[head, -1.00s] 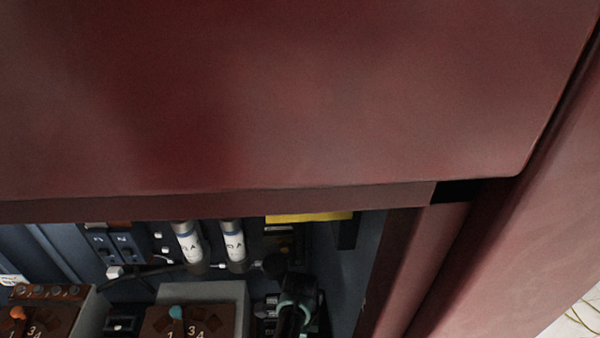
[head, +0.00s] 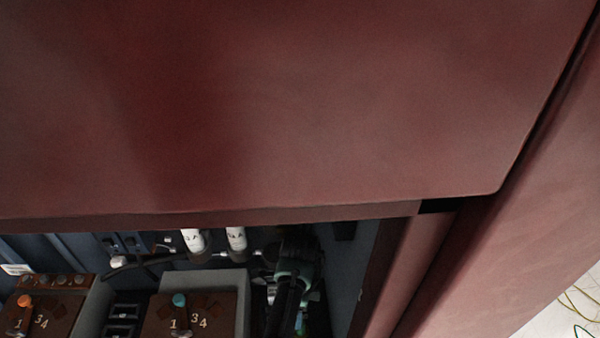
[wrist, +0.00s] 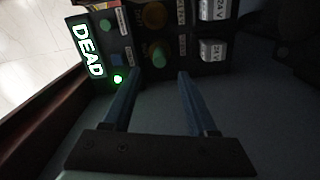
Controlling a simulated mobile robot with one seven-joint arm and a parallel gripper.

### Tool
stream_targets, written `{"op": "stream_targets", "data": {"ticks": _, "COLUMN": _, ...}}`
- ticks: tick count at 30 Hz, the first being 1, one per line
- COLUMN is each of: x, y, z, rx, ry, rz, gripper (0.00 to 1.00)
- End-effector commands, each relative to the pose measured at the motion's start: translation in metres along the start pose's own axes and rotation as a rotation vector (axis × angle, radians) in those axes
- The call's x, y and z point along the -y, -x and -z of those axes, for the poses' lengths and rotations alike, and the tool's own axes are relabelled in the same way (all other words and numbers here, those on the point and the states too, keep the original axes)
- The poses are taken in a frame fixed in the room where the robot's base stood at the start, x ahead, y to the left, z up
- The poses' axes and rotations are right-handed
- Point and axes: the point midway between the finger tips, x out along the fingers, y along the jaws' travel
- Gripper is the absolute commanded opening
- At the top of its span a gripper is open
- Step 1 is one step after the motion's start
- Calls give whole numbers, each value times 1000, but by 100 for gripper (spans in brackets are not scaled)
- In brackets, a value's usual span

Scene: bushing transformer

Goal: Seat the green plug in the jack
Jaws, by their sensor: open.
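My gripper (wrist: 160,75) is open in the wrist view, its two fingers apart with nothing held between them. The jack cannot be made out. In the head view my dark wrist (head: 296,262) reaches into the cabinet at lower right, with a small greenish patch below it, too dark to identify.
A lit DEAD sign (wrist: 88,50) and a glowing green lamp (wrist: 118,79) are at left in the wrist view. White 24 V blocks (wrist: 212,48) are at upper right. A large red cabinet panel (head: 270,110) covers most of the head view. Switch boxes (head: 205,315) stand lower left.

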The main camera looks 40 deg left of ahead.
Motion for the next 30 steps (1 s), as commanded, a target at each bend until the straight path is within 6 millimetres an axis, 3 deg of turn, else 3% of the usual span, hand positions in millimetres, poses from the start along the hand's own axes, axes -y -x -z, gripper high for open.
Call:
{"op": "stream_targets", "data": {"ticks": 4, "x": 0, "y": 20, "z": 0, "rx": 0, "ry": 1, "rz": 3, "gripper": 58}}
{"op": "stream_targets", "data": {"ticks": 9, "x": 0, "y": 32, "z": 0, "rx": 0, "ry": 1, "rz": 0, "gripper": 58}}
{"op": "stream_targets", "data": {"ticks": 30, "x": 0, "y": 34, "z": 0, "rx": 0, "ry": 1, "rz": -1, "gripper": 58}}
